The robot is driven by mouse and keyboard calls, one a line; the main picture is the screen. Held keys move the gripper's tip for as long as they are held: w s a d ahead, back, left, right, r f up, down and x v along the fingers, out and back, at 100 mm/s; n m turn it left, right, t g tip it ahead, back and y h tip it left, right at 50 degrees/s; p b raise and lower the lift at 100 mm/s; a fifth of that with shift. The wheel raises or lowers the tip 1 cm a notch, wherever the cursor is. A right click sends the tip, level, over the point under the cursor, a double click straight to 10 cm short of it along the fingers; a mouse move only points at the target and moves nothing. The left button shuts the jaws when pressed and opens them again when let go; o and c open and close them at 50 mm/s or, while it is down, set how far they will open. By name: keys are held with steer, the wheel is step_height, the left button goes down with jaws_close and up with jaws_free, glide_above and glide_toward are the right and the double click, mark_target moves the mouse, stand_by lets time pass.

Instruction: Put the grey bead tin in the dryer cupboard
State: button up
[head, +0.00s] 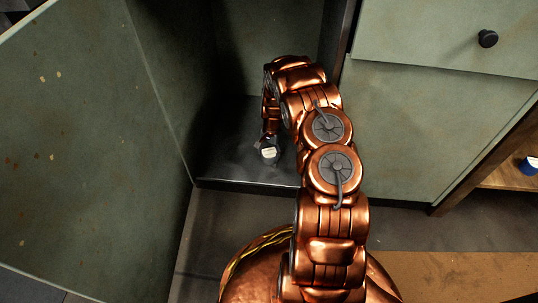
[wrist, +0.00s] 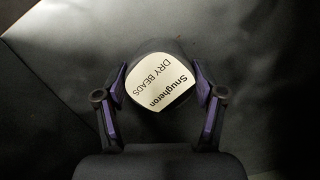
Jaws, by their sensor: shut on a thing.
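The grey bead tin (wrist: 160,103) has a pale label reading "Snugheron DRY BEADS" and sits between the two fingers of my gripper (wrist: 160,88) in the wrist view. The gripper is shut on it. In the head view the tin (head: 269,153) shows small, with its pale label, inside the open dryer cupboard (head: 240,183), low over the dark floor near the front. I cannot tell whether its base touches the floor. My arm hides part of the cupboard's right side and most of the gripper.
The cupboard's green door (head: 90,130) stands open on the left. A drawer front with a black knob (head: 487,38) is at the upper right. A blue-and-white item (head: 529,165) is on a wooden shelf at the far right. The visible cupboard floor around the tin is clear.

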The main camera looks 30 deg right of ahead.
mark_target(271, 149)
steer(key=o, duration=1.3)
steer(key=shift+f, duration=0.1)
steer(key=shift+o, duration=0.2)
step_height(271, 149, up, 12)
steer(key=d+p, duration=0.1)
steer(key=p, duration=0.3)
steer(key=shift+w+d+p, duration=0.3)
steer(key=shift+w+p, duration=0.05)
steer(key=shift+p, duration=0.05)
